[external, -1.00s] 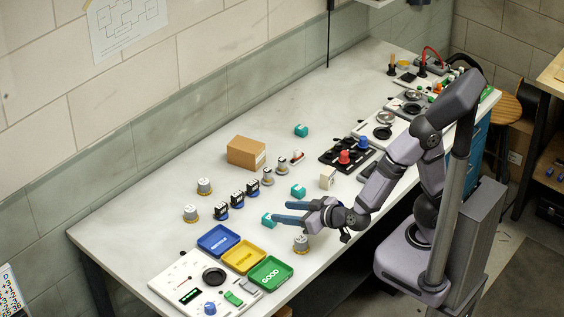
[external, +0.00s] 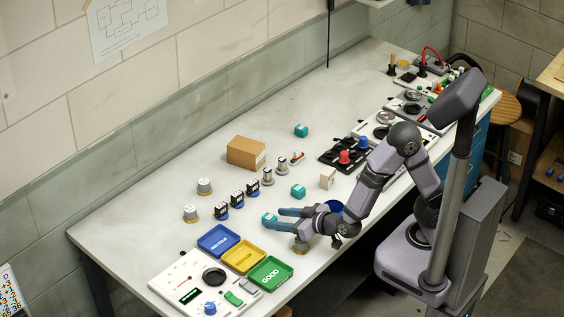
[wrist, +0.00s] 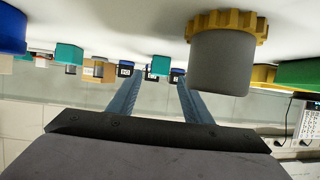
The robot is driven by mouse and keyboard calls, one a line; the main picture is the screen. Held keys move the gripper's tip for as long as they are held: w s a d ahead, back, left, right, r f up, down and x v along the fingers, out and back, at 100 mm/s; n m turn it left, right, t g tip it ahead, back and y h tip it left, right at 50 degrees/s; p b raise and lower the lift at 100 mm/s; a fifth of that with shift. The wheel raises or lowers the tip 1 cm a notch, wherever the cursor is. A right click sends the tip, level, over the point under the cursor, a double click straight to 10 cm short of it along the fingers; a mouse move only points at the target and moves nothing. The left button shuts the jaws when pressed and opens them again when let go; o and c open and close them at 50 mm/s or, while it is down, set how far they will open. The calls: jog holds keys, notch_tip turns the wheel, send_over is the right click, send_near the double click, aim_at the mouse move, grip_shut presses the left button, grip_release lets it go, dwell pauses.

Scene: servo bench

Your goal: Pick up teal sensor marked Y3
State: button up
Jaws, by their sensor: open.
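Three teal blocks lie on the bench in the external view: one at the fingertips (external: 268,218), one further right (external: 298,191) and one at the back (external: 301,130). Their markings are too small to read, so I cannot tell which is Y3. My gripper (external: 278,216) is open and low over the bench, its blue fingers pointing left at the nearest teal block. In the wrist view, which looks upside down, a teal block (wrist: 160,66) shows between the fingertips (wrist: 160,76); I cannot tell whether they touch it. Another teal block (wrist: 69,54) is left of the fingers.
A grey knob with a toothed gold base (wrist: 223,60) stands close beside the fingers, and the gripper partly covers it in the external view. A blue object (external: 336,206) is behind the wrist. Blue, yellow and green trays (external: 284,281) lie at the front left.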

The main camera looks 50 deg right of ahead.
aim_at(271, 218)
jog(key=shift+x, duration=2.2)
jog(key=shift+d+f, duration=0.1)
jog(key=shift+f, duration=0.05)
jog(key=shift+c, duration=0.6)
jog(key=c, duration=1)
